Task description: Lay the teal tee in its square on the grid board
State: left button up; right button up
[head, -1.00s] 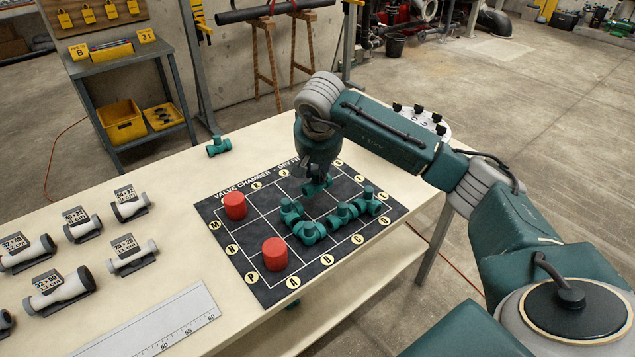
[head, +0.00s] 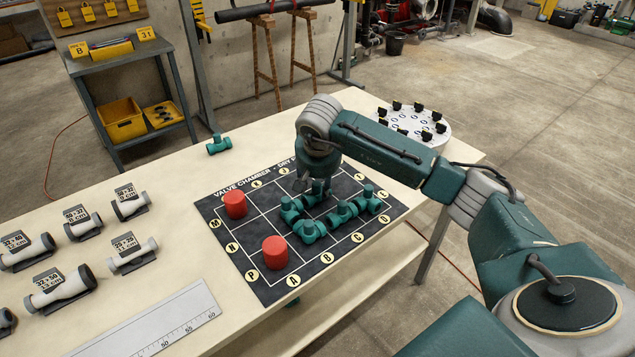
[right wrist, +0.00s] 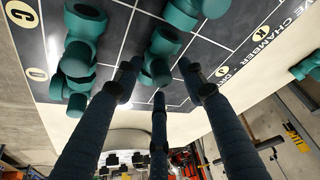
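The dark grid board (head: 264,230) lies on the table. Several teal fittings form a cluster on it, including pieces at the near corner (head: 308,232), the left (head: 289,211), the middle (head: 341,213) and the right (head: 368,203). My right gripper (head: 312,187) is over the far part of the cluster. In the right wrist view its three fingers (right wrist: 158,80) are spread, with a teal fitting (right wrist: 160,52) just past and between the tips, apparently on the board. In the head view the fingers partly hide this piece. My left gripper is out of view.
Two red cylinders (head: 235,205) (head: 274,252) stand on the board's left squares. Another teal tee (head: 219,144) lies on the table behind the board. Grey pipe pieces (head: 63,291) and a ruler (head: 160,322) lie left. A white round stand (head: 420,125) is at the far right.

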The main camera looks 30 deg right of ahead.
jog(key=shift+r, duration=0.2)
jog(key=v, duration=1.2)
jog(key=shift+b, duration=0.35)
